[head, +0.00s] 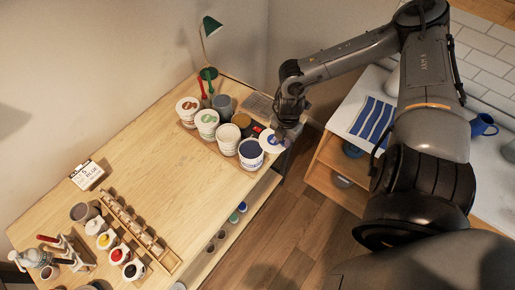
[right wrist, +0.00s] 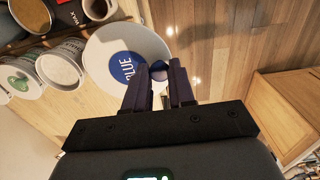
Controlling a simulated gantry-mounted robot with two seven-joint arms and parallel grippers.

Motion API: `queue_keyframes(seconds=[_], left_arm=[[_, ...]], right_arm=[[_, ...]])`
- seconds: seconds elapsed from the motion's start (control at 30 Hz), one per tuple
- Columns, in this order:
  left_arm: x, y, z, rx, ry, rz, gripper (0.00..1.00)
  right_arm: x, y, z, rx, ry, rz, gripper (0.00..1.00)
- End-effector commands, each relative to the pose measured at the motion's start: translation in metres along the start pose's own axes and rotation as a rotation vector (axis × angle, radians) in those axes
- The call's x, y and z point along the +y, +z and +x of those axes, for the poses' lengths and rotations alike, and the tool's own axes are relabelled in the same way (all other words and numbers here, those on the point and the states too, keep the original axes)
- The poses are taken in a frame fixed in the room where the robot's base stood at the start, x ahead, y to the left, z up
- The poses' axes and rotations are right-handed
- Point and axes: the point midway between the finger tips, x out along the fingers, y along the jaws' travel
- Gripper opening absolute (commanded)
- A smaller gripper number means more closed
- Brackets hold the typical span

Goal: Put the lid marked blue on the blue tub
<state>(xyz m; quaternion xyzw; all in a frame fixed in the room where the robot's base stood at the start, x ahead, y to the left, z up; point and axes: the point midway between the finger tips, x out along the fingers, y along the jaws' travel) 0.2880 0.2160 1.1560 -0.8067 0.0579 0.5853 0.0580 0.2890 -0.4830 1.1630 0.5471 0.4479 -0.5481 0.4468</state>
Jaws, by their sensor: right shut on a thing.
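The white lid (head: 270,143) has a round blue mark in the head view. In the right wrist view the lid (right wrist: 108,48) reads BLUE. My right gripper (head: 288,131) is shut on the small knob of the lid; its fingers (right wrist: 159,88) show on either side of it. The blue tub (head: 251,161) is white with a blue label and an open top showing dark blue contents. It stands at the front of the tub row. The lid is held just to the right of the blue tub, apart from its rim as far as I can tell. My left gripper is out of view.
A tub with a brown-marked lid (head: 187,107), a green-marked lidded tub (head: 207,120) and a cream-topped tub (head: 228,138) stand in the same row. A green lamp (head: 211,27) rises behind. The table's middle (head: 165,170) is clear.

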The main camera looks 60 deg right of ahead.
Motion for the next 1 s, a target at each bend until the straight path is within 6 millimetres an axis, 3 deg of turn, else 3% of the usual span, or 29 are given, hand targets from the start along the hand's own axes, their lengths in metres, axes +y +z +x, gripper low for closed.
queue_keyframes(seconds=[0.2, 0.7, 1.0], left_arm=[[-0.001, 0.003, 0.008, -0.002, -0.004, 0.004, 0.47], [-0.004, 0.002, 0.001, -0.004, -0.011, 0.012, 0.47], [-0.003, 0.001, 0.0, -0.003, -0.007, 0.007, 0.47]], right_arm=[[0.021, -0.012, 0.015, 0.01, 0.002, 0.003, 0.0], [0.075, -0.032, 0.047, 0.003, 0.001, 0.003, 0.0], [0.083, -0.035, 0.059, 0.001, -0.003, 0.0, 0.0]])
